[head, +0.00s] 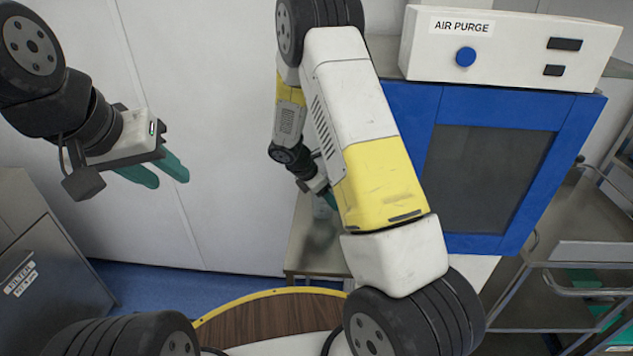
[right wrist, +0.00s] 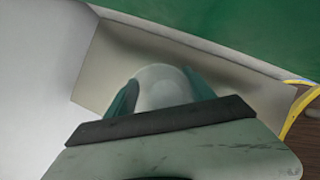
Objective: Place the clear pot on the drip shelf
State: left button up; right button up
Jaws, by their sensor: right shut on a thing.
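My right gripper (right wrist: 160,100) is shut on the clear pot (right wrist: 160,84); its pale, rounded, see-through top shows between the two green fingers in the right wrist view. In the head view this gripper (head: 327,196) is partly hidden behind my own right arm. A pale beige shelf-like surface (head: 303,240), possibly the drip shelf, stands below it against the wall. It also shows behind the pot in the right wrist view (right wrist: 105,65). I cannot tell whether the pot touches it. My left gripper (head: 163,172) is empty at the left, its green fingers apart.
A blue cabinet with a dark window (head: 490,180) carries a white AIR PURGE box (head: 510,45) at the right. A metal cart (head: 590,250) stands beside it. A grey metal cabinet (head: 45,270) is at lower left. Blue floor (head: 160,285) shows between.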

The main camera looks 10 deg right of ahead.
jog(key=shift+f, duration=0.1)
jog(key=o, duration=1.1)
jog(key=shift+o, duration=1.4)
